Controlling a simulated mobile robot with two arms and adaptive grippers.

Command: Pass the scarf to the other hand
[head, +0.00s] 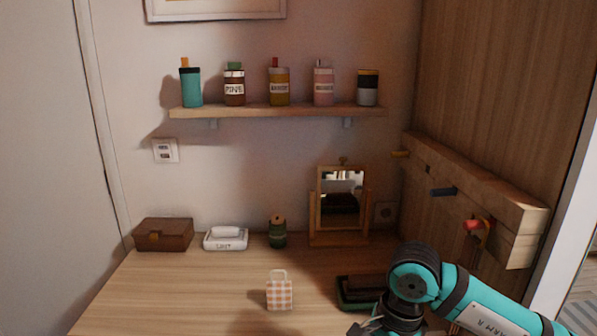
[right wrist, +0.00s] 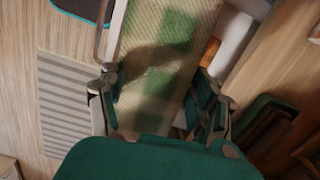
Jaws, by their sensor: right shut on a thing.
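The scarf (right wrist: 160,55) shows in the right wrist view as a beige woven cloth with green checks. It runs up from between the fingers of my right gripper (right wrist: 162,98), which is shut on it. In the head view my right gripper (head: 376,327) is at the bottom edge, right of centre, and partly cut off. I cannot make out the scarf in the head view. My left gripper is not in view.
A checked bag (head: 279,293) stands on the desk (head: 190,290), left of my right gripper. A green tray (head: 350,306) lies beside my right arm. A mirror (head: 341,195) stands behind. Wall pegs (head: 443,191) are at right. The desk's left front is clear.

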